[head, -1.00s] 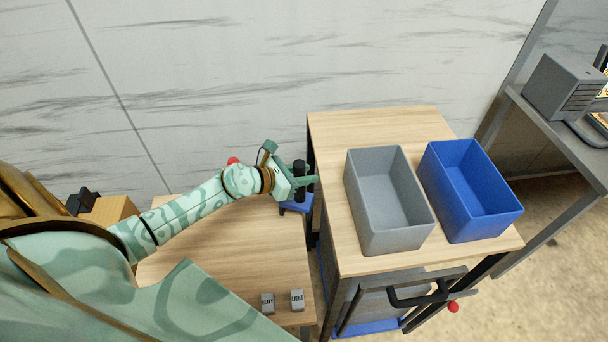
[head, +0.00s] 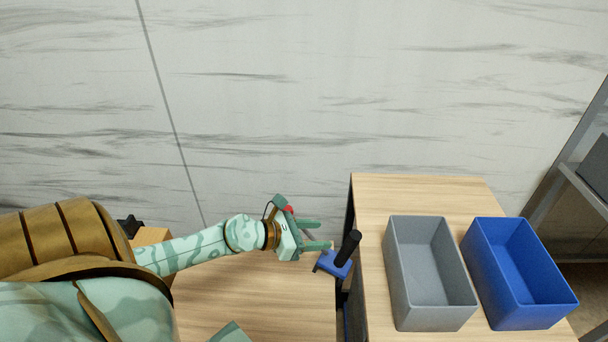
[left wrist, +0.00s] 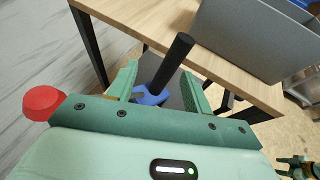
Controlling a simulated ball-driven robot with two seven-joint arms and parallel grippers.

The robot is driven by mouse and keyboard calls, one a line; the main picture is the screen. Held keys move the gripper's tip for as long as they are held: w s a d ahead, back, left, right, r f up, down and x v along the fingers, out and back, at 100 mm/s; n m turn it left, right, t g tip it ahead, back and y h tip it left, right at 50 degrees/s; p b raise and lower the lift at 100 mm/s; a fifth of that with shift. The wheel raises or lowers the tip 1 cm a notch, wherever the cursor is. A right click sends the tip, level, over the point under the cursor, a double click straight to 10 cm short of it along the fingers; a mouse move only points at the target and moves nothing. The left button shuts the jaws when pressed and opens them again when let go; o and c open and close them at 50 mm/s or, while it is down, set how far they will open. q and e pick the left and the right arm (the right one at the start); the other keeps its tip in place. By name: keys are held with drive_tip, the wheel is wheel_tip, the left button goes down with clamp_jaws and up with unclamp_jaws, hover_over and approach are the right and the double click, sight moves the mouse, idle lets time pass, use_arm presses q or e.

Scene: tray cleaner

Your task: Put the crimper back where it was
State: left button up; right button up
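The crimper appears to be the tool with a black handle (head: 347,248) and a blue part (head: 333,264). It stands tilted at the right edge of the low wooden table, by the gap to the taller table. In the left wrist view its black handle (left wrist: 173,65) and blue part (left wrist: 150,97) show beyond and between the fingers. My left gripper (head: 324,234) is open, just left of the handle, and does not appear to touch it. A small green gripper, seemingly my right one (left wrist: 298,167), is at the lower right of the left wrist view; its opening is unclear.
A grey bin (head: 394,270) and a blue bin (head: 486,285) stand on the taller wooden table (head: 370,200) to the right. The low table (head: 250,300) looks mostly bare. A marbled wall (head: 330,90) is behind. A grey shelf is at the far right.

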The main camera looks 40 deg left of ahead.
use_arm(q)
drive_tip(key=v, duration=0.3)
drive_tip(key=shift+s+a+r, duration=0.15)
drive_tip(key=shift+s+r, duration=0.05)
drive_tip(key=shift+s, duration=0.1)
drive_tip(key=shift+r, duration=0.1)
